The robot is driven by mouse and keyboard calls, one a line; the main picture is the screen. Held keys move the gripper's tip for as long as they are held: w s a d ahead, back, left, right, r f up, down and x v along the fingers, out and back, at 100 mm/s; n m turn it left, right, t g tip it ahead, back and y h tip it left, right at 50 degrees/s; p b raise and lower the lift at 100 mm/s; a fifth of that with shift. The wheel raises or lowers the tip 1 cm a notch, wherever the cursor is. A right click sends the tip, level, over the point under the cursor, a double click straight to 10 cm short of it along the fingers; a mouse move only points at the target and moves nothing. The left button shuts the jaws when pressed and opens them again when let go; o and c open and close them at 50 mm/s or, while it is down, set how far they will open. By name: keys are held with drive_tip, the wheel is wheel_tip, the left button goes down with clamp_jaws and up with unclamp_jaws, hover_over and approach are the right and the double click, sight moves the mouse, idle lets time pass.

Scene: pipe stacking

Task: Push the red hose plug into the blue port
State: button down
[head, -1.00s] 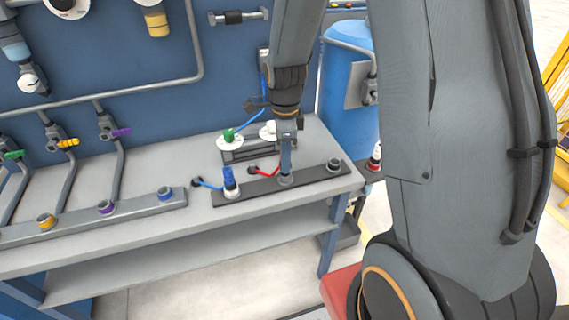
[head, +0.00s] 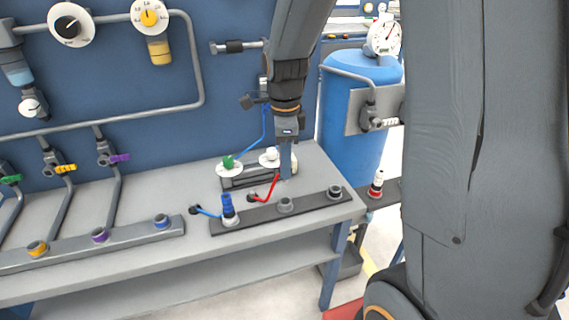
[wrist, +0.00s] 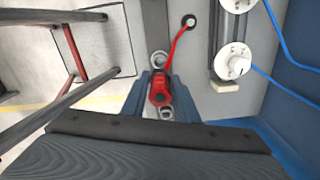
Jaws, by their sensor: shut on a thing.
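My gripper (head: 287,172) is shut on the red hose plug, raised above the bench behind the right-hand dark rail. In the wrist view the red plug (wrist: 160,92) sits between the blue-grey fingers, its red hose (wrist: 178,40) running to a round black bench outlet. In the head view the plug is mostly hidden by the fingers, while the hose (head: 268,196) shows. The blue port (head: 162,221) is a blue-ringed socket at the right end of the left grey rail, empty, left of and nearer than my gripper.
A blue plug (head: 227,205) stands in the dark rail (head: 256,212), between my gripper and the blue port. Two grey sockets (head: 285,205) are empty there. Yellow (head: 38,248) and purple (head: 100,235) ports share the left rail. White discs (head: 229,169) stand behind the dark rail.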

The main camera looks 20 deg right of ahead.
drive_tip(key=shift+r+p, duration=3.45)
drive_tip(key=shift+r, duration=0.55)
drive_tip(key=shift+f, duration=0.1)
